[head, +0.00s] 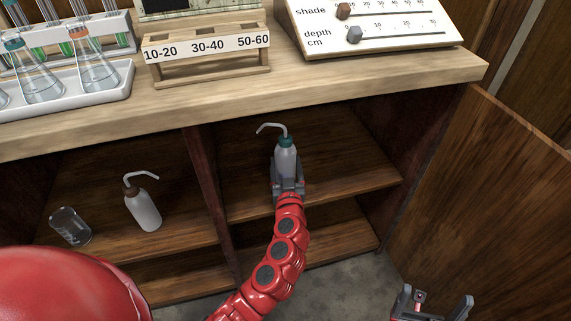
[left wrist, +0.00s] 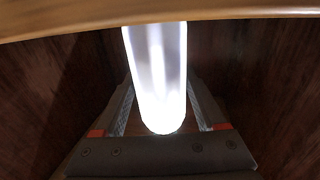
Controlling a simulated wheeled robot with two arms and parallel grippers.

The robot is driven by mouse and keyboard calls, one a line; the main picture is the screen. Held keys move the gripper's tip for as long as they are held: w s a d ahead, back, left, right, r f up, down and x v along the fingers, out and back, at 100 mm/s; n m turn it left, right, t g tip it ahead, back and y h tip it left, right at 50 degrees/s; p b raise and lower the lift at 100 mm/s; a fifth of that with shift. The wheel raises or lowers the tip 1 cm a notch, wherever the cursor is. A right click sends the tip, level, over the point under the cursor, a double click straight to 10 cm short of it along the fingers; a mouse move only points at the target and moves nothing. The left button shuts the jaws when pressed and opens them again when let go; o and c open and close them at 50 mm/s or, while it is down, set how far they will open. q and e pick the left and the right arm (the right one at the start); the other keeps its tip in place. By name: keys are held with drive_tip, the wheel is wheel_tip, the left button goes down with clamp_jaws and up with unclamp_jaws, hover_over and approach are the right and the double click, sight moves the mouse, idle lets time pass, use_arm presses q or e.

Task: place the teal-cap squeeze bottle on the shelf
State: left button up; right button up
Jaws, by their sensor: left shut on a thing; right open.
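The teal-cap squeeze bottle (head: 286,160) is upright at the right-hand shelf compartment under the bench top, its bent spout pointing left. My left gripper (head: 288,187) is shut on its lower body. In the left wrist view the bottle (left wrist: 157,75) is a bright white shape between the two fingers (left wrist: 160,122). I cannot tell whether its base touches the shelf (head: 350,180). My right gripper (head: 432,304) is open and empty at the bottom right, away from the bottle.
A brown-cap squeeze bottle (head: 144,208) and a glass beaker (head: 70,227) stand in the left compartment. A divider (head: 203,180) separates the compartments. The bench top edge (head: 240,102) overhangs the shelf. An open wooden door (head: 490,200) is at the right. The shelf right of the teal-cap bottle is clear.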

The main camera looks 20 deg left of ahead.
use_arm(q)
drive_tip(key=shift+f, duration=0.2)
drive_tip(key=o, duration=0.8)
drive_tip(key=shift+o, duration=0.2)
drive_tip(key=shift+r, duration=0.15)
